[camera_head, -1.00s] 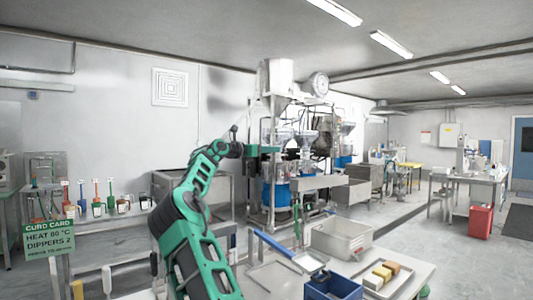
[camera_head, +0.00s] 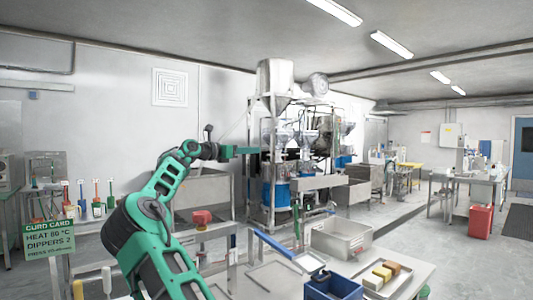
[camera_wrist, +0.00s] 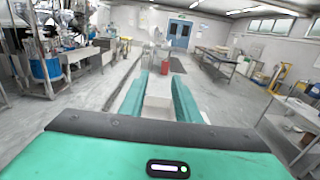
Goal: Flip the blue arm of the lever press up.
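The blue arm (camera_head: 272,245) of the lever press slants down from upper left to lower right, low over the worktable. Its pale frame (camera_head: 272,280) is beneath it, partly cut off by the bottom edge. My gripper (camera_head: 250,150) is raised well above and behind the press in the picture, pointing right, apart from the blue arm. In the wrist view my gripper (camera_wrist: 159,95) shows two green fingers spread apart, with nothing held between them. I cannot make out the lever press in the wrist view.
A grey tub (camera_head: 341,238), a blue bin (camera_head: 333,286) and a tray of blocks (camera_head: 382,278) sit right of the press. A green sign (camera_head: 48,235) stands at left. A red-topped object (camera_head: 202,217) is behind my arm. Tall grinder machinery (camera_head: 290,150) stands farther back.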

